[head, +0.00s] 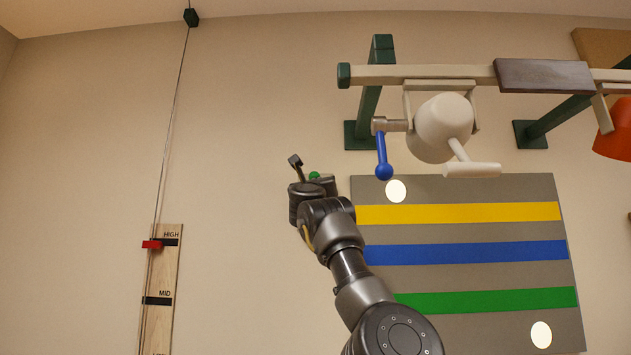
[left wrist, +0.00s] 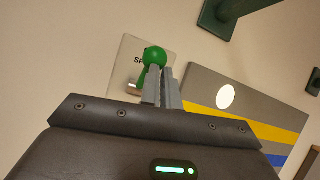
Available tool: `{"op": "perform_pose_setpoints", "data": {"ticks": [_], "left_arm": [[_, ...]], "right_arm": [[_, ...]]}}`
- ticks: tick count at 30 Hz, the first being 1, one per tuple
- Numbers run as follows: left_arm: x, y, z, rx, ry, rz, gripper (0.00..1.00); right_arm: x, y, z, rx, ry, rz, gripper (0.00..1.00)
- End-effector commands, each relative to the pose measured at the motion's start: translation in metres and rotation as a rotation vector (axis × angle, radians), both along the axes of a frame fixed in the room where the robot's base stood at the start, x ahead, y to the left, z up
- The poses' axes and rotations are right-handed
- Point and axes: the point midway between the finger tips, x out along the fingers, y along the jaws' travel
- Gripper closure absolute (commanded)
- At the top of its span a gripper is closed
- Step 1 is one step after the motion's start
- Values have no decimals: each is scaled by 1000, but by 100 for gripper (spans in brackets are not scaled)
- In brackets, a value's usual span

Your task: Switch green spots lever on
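The green spots lever has a round green knob (left wrist: 155,56) and a green stem on a pale wall plate (left wrist: 130,62) lettered "SP…", the rest hidden. The knob is up and the stem runs down to a metal pivot. The knob also shows in the head view (head: 314,175), just behind my left gripper (head: 297,163). In the left wrist view my left gripper's fingers (left wrist: 162,88) are close together, in front of the knob's lower edge. The stem is left of the fingers, not between them. Whether they touch the lever I cannot tell. My right gripper is out of view.
A grey panel (head: 470,190) with yellow, blue and green stripes and white light spots is right of the lever. Above it a rail (head: 430,73) carries a white lamp (head: 440,125) with a blue-knobbed lever (head: 382,165). A height board (head: 165,280) with a red marker is left.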

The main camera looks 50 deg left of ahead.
Motion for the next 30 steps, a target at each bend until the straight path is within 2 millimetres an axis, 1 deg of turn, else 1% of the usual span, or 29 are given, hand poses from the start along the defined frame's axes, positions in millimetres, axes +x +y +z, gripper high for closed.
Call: {"op": "perform_pose_setpoints", "data": {"ticks": [1,8,11,13,18,19,20,21,27,30], "left_arm": [[-12,-8,27,49,-24,13,100],[-12,-8,25,49,-24,13,100],[-13,-11,16,46,-22,12,100],[-13,-14,6,41,-20,9,100],[-14,-26,-32,18,-10,1,100],[-17,-28,-33,14,-11,0,100],[-24,-33,-19,16,-15,1,100],[-30,-38,-14,16,-14,2,100],[-55,-59,9,10,-11,2,100],[-64,-67,17,9,-10,2,100]], "right_arm": [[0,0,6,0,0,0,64],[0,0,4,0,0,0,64],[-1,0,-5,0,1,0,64],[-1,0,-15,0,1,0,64],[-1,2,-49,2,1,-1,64],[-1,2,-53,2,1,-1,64],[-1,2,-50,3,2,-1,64],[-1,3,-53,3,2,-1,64],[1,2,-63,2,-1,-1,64],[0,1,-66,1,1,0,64]]}}
